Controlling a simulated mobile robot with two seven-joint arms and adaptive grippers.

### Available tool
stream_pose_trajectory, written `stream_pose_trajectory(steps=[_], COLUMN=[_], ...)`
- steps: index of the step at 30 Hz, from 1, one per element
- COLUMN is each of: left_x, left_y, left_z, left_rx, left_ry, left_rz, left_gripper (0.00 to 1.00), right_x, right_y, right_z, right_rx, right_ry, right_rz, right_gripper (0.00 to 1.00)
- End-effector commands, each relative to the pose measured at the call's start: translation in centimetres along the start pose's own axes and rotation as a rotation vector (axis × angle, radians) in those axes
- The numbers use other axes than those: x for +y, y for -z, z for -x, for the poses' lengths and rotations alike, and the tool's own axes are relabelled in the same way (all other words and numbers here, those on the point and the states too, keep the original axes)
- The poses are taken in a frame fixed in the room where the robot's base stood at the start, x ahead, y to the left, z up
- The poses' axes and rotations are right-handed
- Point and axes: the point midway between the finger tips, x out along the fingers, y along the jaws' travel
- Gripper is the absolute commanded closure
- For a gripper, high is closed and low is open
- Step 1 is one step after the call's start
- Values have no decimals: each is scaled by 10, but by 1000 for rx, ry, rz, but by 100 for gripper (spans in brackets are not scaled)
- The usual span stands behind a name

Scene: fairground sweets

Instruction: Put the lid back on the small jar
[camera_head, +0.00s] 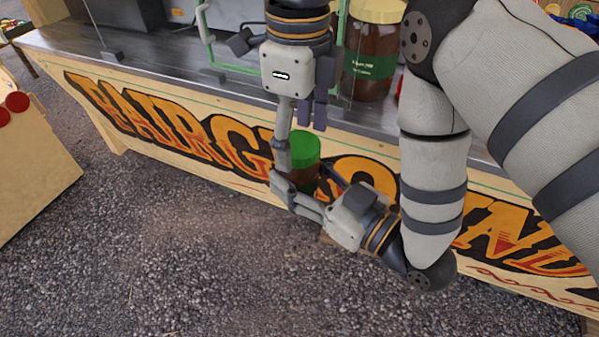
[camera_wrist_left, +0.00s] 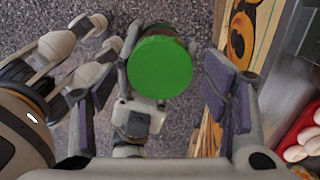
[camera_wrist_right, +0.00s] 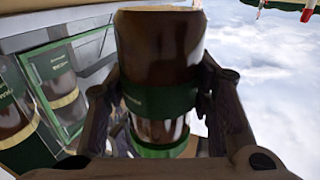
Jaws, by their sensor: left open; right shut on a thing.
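The small jar (camera_head: 302,176) is dark brown and held upright in front of the stall's front panel. Its green lid (camera_head: 304,146) sits at its mouth; I cannot tell whether it is fully seated. My right gripper (camera_head: 303,184) is shut around the jar's body below the lid. The right wrist view shows the jar (camera_wrist_right: 160,50) with a green label between the fingers and the lid (camera_wrist_right: 160,151) at the lower end. My left gripper (camera_head: 300,141) is open above the jar. In the left wrist view the lid (camera_wrist_left: 160,67) lies between its spread fingers, apart from both pads.
A large brown jar (camera_head: 371,58) with a cream lid stands on the counter (camera_head: 170,68) behind. The lettered stall front (camera_head: 180,120) is close behind the held jar. A wooden box (camera_head: 35,165) with red discs stands at left. Open gravel lies in front.

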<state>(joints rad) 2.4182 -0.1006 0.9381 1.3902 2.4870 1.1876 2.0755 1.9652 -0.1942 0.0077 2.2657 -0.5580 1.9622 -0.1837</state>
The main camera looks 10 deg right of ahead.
Motion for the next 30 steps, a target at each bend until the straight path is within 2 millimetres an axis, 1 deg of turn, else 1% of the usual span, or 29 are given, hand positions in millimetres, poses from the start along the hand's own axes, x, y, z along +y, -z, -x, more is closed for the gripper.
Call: stream_pose_trajectory(steps=[3,11,12,14,15,17,18,21,23,26,29,30], left_x=[1,0,0,0,0,0,0,0,1,1,1,1], left_y=[0,0,0,0,0,0,0,0,0,0,1,0], left_z=[-5,-6,-6,-6,-6,-6,-6,-6,-6,-7,-7,-7], left_rx=[-1,-1,-1,-1,-1,-1,-1,-1,1,6,10,9], left_ry=[-1,0,0,0,0,0,0,0,-1,-3,-1,-1], left_rz=[0,0,0,0,0,0,0,-3,-42,-270,-670,-840], left_gripper=[31,31,40,54,63,77,82,82,82,82,82,82], right_x=[0,0,0,0,0,0,0,0,0,0,0,0], right_y=[1,1,1,1,1,1,1,1,1,1,1,1], right_z=[0,0,0,0,0,0,0,0,0,0,0,0], right_rx=[3,4,4,4,4,4,4,4,4,4,4,4], right_ry=[0,0,0,0,0,0,0,0,0,-1,-1,-1], right_rz=[1,1,1,1,1,1,1,1,1,1,1,1], right_gripper=[100,100,100,100,100,100,100,100,100,100,100,100])
